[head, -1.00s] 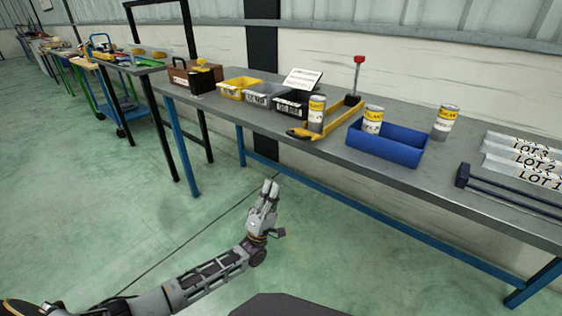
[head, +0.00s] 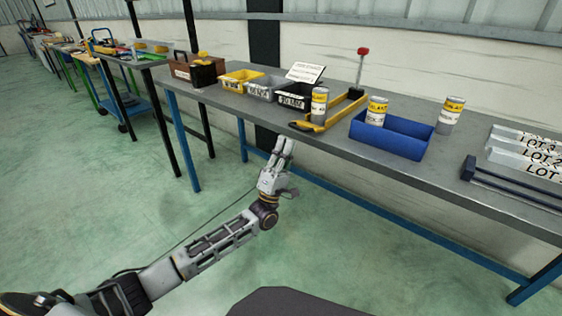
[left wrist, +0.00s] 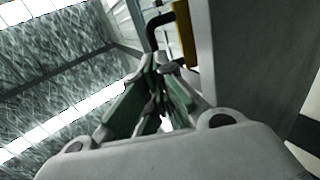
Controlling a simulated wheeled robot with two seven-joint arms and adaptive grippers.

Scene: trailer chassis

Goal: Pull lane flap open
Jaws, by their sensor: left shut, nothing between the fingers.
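My left gripper (head: 285,143) is shut and empty at the bench's front edge, fingers pointing up, just below the black end of a yellow frame. In the left wrist view, its closed fingertips (left wrist: 158,62) are close to a bent black bar (left wrist: 155,28) beside a yellow part (left wrist: 185,32); I cannot tell whether they touch. The yellow frame (head: 335,117) lies on the bench with a red-topped post (head: 361,68). Label strips marked LOT (head: 530,157) lie at the right, behind a dark blue rail (head: 515,189). I cannot tell which part is the lane flap.
The grey bench (head: 300,148) carries a blue bin (head: 392,135), several cans, small yellow (head: 238,80), grey and black bins, and a brown case (head: 190,68). Blue legs and a low blue crossbar stand under it. The green floor in front is clear.

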